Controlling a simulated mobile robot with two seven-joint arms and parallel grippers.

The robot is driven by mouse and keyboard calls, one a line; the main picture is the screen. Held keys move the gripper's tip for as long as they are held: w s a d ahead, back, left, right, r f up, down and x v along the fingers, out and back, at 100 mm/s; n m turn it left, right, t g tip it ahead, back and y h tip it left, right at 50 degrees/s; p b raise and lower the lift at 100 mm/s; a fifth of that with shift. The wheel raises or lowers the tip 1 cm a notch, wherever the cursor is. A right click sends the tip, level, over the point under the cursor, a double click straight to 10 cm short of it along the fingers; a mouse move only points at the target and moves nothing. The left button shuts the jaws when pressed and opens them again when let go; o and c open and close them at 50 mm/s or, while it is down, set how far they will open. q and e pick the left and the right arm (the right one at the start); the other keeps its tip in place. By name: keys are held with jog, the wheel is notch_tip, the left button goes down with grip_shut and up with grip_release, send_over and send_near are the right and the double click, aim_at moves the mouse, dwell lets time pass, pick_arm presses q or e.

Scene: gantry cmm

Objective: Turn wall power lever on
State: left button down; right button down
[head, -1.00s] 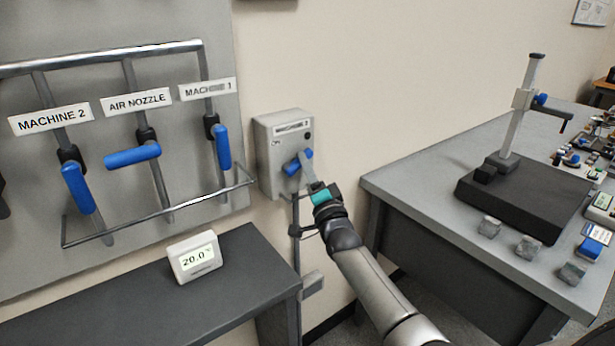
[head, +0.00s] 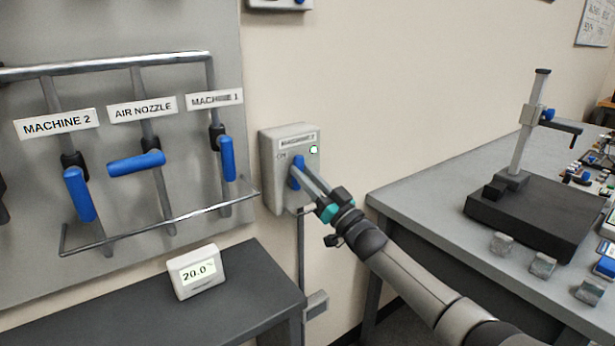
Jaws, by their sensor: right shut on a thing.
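A grey wall power box (head: 270,165) is mounted on the beige wall in the middle of the head view. My left gripper is not in view.
Left of the box is a grey panel with blue valve handles, such as the Air Nozzle handle (head: 137,163), and a rail. A display reading 20.0 (head: 196,271) sits on a dark bench (head: 235,292). A grey table (head: 400,198) with a black-based stand (head: 525,215) is right.

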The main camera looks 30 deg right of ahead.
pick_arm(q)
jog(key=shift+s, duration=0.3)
pick_arm(e)
jog(key=shift+a+n+g+y, duration=0.2)
jog(key=shift+n+g+y, duration=0.2)
jog(key=shift+n+y, duration=0.55)
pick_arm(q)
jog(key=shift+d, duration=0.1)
pick_arm(e)
jog(key=shift+n+h, duration=0.25)
jog(key=shift+n, duration=0.2)
jog(key=c, duration=0.6)
grip_release()
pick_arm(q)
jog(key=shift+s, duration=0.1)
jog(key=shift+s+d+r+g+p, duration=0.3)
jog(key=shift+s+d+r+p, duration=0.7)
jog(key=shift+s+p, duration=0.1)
pick_arm(e)
jog(key=shift+v, duration=7.6)
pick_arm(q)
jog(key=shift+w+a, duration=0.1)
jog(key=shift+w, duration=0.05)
